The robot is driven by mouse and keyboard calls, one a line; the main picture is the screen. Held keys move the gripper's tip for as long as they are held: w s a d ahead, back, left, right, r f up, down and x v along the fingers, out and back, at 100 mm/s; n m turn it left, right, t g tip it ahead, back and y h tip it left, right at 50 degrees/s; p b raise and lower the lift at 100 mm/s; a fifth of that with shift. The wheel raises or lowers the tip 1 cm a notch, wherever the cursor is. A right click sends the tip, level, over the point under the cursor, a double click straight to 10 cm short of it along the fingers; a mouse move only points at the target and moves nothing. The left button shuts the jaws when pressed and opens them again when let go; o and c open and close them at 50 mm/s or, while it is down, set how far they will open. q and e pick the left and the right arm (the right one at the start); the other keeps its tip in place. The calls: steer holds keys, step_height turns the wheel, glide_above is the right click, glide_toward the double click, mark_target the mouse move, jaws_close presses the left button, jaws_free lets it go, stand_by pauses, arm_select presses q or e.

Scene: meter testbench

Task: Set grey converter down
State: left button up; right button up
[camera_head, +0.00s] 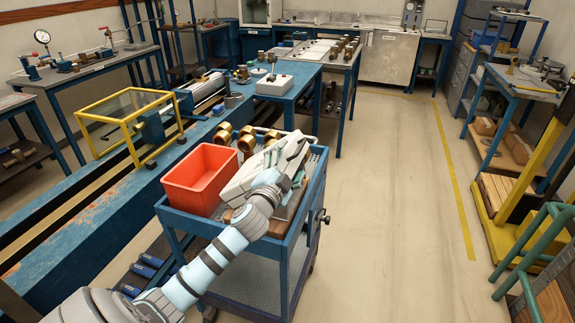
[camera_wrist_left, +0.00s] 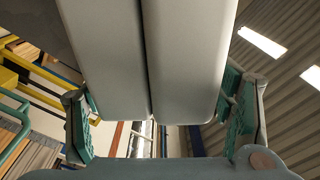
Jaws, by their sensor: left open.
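The grey converter (camera_head: 250,172) is a pale boxy body on the right part of the blue cart's top (camera_head: 190,216), beside the red bin. It lies tilted in the picture, and my arm hides part of it. My left gripper (camera_head: 288,180) is at its near right side, jaws open. In the left wrist view the converter (camera_wrist_left: 185,60) fills the upper middle as two long grey panels with a dark seam. The green-padded fingers of the gripper (camera_wrist_left: 160,118) stand on either side of it. Contact with the pads is unclear. My right gripper is out of view.
A red bin (camera_head: 200,178) takes up the left of the cart top. Several brass fittings (camera_head: 246,140) stand behind it. A blue bench with a yellow-framed guard (camera_head: 128,117) is to the left. The floor (camera_head: 400,200) right of the cart is clear.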

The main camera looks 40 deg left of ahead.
arm_select(q)
steer(key=v, duration=1.2)
steer(key=shift+b, duration=0.4)
steer(key=shift+f, duration=0.1)
